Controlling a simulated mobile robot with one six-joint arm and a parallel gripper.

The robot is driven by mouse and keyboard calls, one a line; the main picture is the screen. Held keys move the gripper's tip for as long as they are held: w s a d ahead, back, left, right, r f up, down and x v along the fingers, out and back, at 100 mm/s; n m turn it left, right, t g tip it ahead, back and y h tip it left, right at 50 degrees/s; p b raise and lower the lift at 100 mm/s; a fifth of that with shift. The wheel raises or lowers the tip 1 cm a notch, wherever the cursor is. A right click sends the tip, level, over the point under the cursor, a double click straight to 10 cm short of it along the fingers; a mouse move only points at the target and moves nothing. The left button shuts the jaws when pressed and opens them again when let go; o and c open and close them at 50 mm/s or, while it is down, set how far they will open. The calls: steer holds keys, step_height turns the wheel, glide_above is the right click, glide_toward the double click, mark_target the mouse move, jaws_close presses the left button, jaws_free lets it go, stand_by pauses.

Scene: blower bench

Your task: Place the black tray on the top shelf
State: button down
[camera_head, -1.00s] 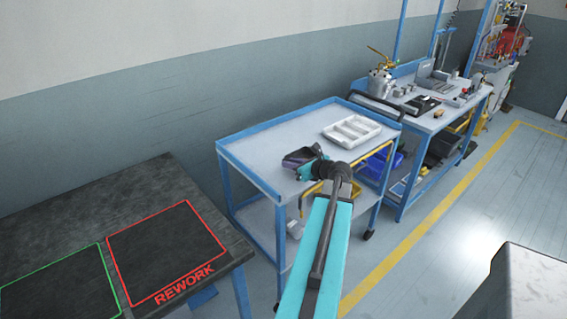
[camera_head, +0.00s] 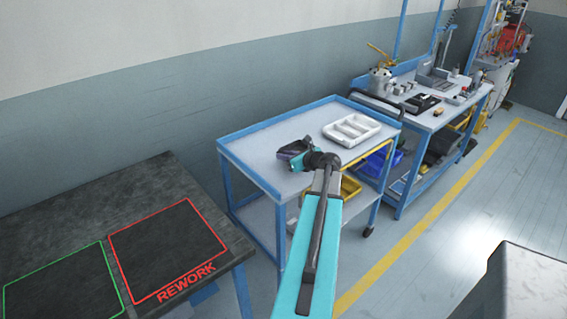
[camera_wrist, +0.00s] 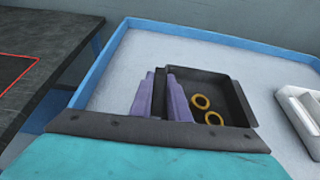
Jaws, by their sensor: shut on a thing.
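The black tray (camera_wrist: 238,102) shows in the wrist view with two yellow rings (camera_wrist: 200,102) lying in it. My gripper (camera_wrist: 161,94) is shut on the tray's left wall, with one purple finger on each side. In the head view, my gripper (camera_head: 291,152) and the tray are small and partly hidden by my wrist. They are over the top shelf (camera_head: 252,149) of the blue cart, near its left-front part. I cannot tell whether the tray touches the shelf.
A white compartment tray (camera_head: 352,130) sits on the same shelf, to the right. A raised blue rim (camera_head: 280,120) edges the shelf. A dark table with a red REWORK outline (camera_head: 167,250) stands at the left. A workbench (camera_head: 430,122) stands beyond the cart.

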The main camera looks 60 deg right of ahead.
mark_target(284, 169)
steer(key=shift+w+d, duration=0.3)
steer(key=shift+w, duration=0.1)
steer(key=shift+f+p, duration=0.65)
steer(key=shift+f, duration=1.15)
steer(key=c, duration=1.7)
jaws_free()
steer(key=shift+f, duration=0.1)
steer(key=shift+s+a, duration=0.1)
steer(key=shift+b+v, duration=1.3)
steer(key=shift+v, duration=4.7)
